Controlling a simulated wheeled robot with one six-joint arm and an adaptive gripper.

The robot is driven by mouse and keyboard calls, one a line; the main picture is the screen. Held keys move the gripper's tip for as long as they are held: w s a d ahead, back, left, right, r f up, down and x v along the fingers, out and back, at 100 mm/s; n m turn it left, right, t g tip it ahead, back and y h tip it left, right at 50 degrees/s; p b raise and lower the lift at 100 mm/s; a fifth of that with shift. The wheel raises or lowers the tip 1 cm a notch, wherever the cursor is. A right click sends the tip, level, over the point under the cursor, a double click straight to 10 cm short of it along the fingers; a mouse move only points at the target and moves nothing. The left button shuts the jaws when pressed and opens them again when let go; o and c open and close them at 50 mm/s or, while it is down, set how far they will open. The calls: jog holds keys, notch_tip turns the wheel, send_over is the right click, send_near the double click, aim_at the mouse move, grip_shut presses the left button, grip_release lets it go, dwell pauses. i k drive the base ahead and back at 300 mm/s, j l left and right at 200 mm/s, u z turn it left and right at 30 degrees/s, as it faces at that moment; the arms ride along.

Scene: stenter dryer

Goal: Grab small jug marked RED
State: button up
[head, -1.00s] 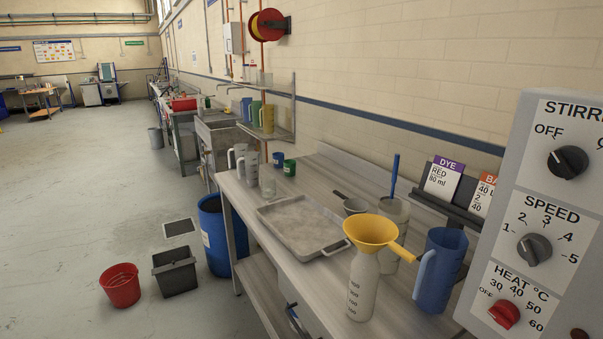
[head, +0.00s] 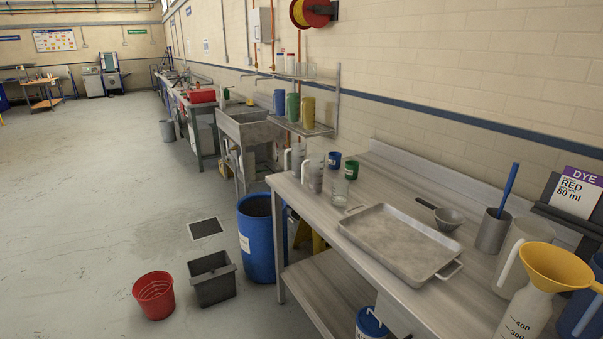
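No jug in view shows a RED mark that I can read. A small blue jug (head: 334,159) and a small green jug (head: 351,169) stand at the bench's far end; the green one has a pale label too small to read. Two grey jugs (head: 315,175) and a clear beaker (head: 339,191) stand beside them. Blue (head: 280,103), green (head: 293,107) and yellow (head: 309,113) jugs stand on the wall shelf. A card (head: 577,192) at the right reads DYE RED 80 ml. My gripper is not in view.
The bench (head: 330,215) holds a metal tray (head: 400,240), a scoop (head: 447,218), a bottle (head: 525,312) with a yellow funnel (head: 555,266) and a blue jug (head: 583,310). A blue barrel (head: 258,240), grey bin (head: 212,279) and red bucket (head: 154,295) stand left of it. Floor further left is clear.

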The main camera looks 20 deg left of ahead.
aim_at(315, 161)
jog(key=i+j, duration=0.15)
jog(key=j, duration=0.2)
jog(key=i+j+z, duration=0.15)
jog(key=j, duration=0.25)
jog(key=i+j, duration=0.15)
jog(key=j, duration=0.2)
jog(key=i+j+z, duration=0.1)
jog(key=j, duration=0.3)
jog(key=i+j, duration=0.2)
jog(key=j, duration=0.2)
jog(key=i+j+z, duration=0.15)
jog(key=j, duration=0.2)
jog(key=i+j+z, duration=0.1)
jog(key=j, duration=0.75)
jog(key=i+j+z, duration=0.15)
jog(key=j, duration=0.7)
jog(key=j+z, duration=0.1)
jog(key=j, duration=1.6)
